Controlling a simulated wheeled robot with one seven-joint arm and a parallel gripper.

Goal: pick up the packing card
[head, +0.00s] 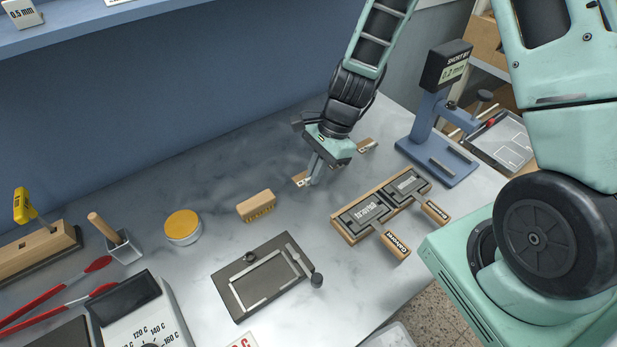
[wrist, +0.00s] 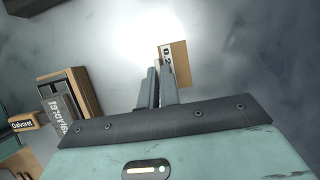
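Two small tan cards with white labels lie on the marble table in the head view. I cannot tell which is the packing card. One card (head: 301,180) is just left of my gripper's tips. The other card (head: 367,146) is behind my gripper, to its right. My gripper (head: 313,181) points down at the table. In the wrist view, a tan card (wrist: 181,64) labelled 0.2 lies beside and partly behind the right finger. The fingers (wrist: 158,82) look close together with a thin dark gap. I cannot tell whether anything is between them.
A wooden holder (head: 341,231) with two stamping dies is right of my gripper. A blue gauge stand (head: 424,125) stands beyond. A brush (head: 256,206), a yellow-lidded tin (head: 183,226) and a dark framed plate (head: 233,304) are left and in front. Marble around the gripper is mostly clear.

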